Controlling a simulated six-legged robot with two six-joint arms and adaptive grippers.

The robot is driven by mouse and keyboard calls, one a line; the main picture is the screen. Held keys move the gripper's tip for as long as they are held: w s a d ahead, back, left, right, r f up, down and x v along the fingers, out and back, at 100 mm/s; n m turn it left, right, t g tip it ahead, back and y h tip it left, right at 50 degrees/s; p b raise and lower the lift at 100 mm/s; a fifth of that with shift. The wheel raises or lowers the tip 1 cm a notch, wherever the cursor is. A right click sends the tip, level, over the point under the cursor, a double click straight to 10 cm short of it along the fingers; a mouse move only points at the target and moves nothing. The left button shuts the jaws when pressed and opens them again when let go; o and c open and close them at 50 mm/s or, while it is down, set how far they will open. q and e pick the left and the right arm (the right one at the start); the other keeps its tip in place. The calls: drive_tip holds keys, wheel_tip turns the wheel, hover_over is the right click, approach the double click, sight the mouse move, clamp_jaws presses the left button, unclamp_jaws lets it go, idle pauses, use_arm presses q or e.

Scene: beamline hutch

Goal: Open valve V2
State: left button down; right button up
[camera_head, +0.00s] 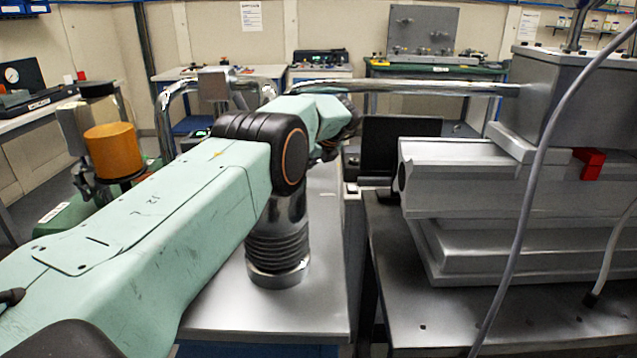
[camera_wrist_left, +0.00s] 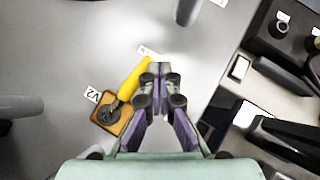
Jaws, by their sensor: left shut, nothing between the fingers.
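Valve V2 shows in the left wrist view as an orange-brown block (camera_wrist_left: 108,120) with a dark round pivot beside the "V2" label (camera_wrist_left: 92,95). Its yellow lever (camera_wrist_left: 134,80) runs from the pivot up and to the right. My left gripper (camera_wrist_left: 160,68) is shut and empty, with its fingertips just right of the lever's far end. I cannot tell whether they touch it. A second label (camera_wrist_left: 146,51) is partly hidden near the lever's end. In the head view my left arm reaches over the bench, and I cannot make out the valve there.
A black device (camera_wrist_left: 288,35) with knobs stands right in the wrist view. A grey rounded part (camera_wrist_left: 20,107) lies at left. In the head view, a large metal assembly (camera_head: 470,180) with a hanging grey cable (camera_head: 530,190) stands right. The bench front (camera_head: 265,318) is clear.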

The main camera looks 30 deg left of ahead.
use_arm(q)
drive_tip(key=shift+a, duration=0.3)
idle(0.4)
drive_tip(key=shift+d, duration=0.1)
